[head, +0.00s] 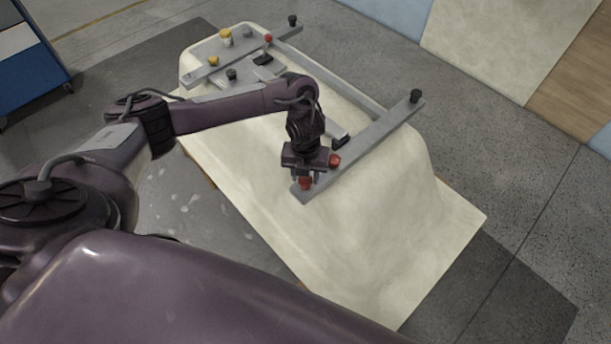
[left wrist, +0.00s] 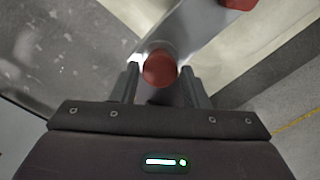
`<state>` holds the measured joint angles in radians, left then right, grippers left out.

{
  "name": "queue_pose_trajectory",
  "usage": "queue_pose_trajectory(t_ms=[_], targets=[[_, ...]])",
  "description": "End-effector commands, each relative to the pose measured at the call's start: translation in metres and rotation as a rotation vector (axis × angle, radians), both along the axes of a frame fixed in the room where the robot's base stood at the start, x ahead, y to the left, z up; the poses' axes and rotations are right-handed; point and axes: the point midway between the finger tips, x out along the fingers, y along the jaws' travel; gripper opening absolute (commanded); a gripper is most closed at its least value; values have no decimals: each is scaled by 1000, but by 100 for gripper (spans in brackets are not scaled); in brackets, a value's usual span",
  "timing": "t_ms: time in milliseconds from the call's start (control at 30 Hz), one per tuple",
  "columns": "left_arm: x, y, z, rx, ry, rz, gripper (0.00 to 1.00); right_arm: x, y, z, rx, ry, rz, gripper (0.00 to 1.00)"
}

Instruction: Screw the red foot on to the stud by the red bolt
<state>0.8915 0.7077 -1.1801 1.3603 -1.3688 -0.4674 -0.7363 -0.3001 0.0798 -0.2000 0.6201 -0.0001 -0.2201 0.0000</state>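A red foot (head: 305,183) sits at the near end of the right grey bar (head: 375,138), on the upturned cream tub shell (head: 390,215). A second red piece, which looks like the red bolt (head: 335,160), stands a little farther up the bar. My left gripper (head: 304,176) is over the bar's near end. In the left wrist view the round red foot (left wrist: 160,69) is between its two fingers, with a gap on each side, so the gripper is open around it. The stud is hidden, and how far the foot is screwed on cannot be told. My right gripper is not in view.
A black foot (head: 415,96) stands at that bar's far end. A second bar (head: 245,57) lies across the tub's other end, with another red piece (head: 268,38) and yellow pieces (head: 225,36) near it. A blue cabinet (head: 32,60) stands at the far left.

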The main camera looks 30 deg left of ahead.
Motion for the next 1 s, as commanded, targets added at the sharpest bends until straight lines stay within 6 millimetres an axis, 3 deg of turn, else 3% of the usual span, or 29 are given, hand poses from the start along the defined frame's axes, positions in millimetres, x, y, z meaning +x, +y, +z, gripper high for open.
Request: queue_pose_trajectory(t_ms=[33, 133, 467, 633, 800, 1000], targets=[[0, 0, 1, 0, 0, 1, 48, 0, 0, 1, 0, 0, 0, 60], [0, 0, 1, 0, 0, 2, 60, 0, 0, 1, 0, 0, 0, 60], [0, 0, 4, -1, 0, 3, 60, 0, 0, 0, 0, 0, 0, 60], [1, 0, 28, -1, -4, 3, 60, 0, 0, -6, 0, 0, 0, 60], [2, 1, 63, 2, -5, 2, 60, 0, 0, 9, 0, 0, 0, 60], [0, 0, 78, 0, -1, 3, 60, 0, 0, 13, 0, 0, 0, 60]])
